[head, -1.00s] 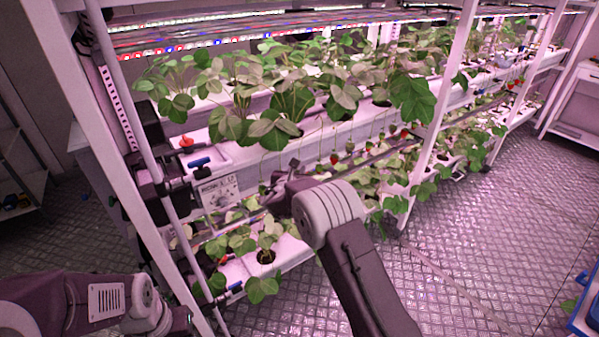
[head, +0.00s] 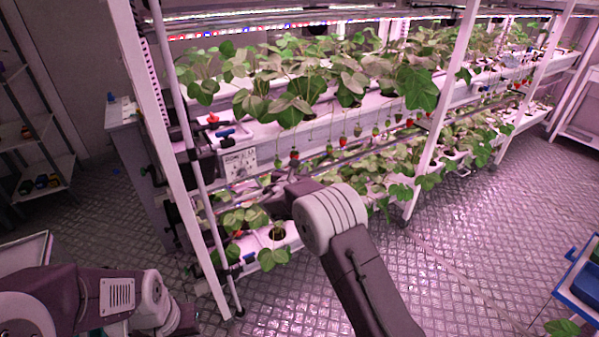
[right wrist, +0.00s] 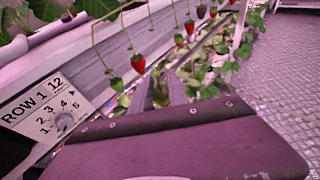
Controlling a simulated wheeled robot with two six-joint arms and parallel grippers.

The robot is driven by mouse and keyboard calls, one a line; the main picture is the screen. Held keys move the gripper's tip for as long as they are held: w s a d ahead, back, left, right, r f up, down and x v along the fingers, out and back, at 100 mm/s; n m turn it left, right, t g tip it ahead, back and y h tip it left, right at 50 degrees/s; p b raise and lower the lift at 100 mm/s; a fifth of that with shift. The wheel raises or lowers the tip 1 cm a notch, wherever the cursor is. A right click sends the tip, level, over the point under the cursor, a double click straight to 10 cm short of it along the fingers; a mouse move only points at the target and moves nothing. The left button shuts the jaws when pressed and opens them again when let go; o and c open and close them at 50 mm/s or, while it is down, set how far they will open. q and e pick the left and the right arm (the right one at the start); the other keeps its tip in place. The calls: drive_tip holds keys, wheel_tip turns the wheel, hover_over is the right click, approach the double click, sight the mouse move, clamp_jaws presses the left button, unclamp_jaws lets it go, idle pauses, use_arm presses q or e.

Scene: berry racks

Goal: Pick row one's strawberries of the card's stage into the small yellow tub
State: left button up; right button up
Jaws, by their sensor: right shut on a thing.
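My right gripper (head: 286,188) is in front of the rack's upper gutter, below the hanging fruit. In the right wrist view its fingers (right wrist: 161,90) are closed around a small greenish fruit, probably a strawberry (right wrist: 160,98), mostly hidden. A red strawberry (right wrist: 138,62) hangs just beyond, beside a green one (right wrist: 117,84). The row one sign (right wrist: 48,108) has a numbered dial. My left arm shows at lower left, but its gripper is out of view. I see no yellow tub.
A white rack post (head: 440,115) stands right of the gripper. A lower gutter (head: 290,235) with plants runs beneath. A blue crate (head: 578,290) is at the right edge, and a shelf (head: 45,170) stands at far left. The metal floor (head: 470,250) is open at front right.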

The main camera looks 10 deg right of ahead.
drive_tip(key=shift+s+d+b, duration=0.25)
drive_tip(key=shift+s+b, duration=0.35)
drive_tip(key=shift+s, duration=0.2)
drive_tip(key=shift+s+d+b, duration=0.3)
drive_tip(key=shift+s+b, duration=0.35)
drive_tip(key=shift+s, duration=0.15)
drive_tip(key=shift+s+d+b, duration=0.25)
drive_tip(key=shift+s+b, duration=0.35)
drive_tip(key=shift+s, duration=0.2)
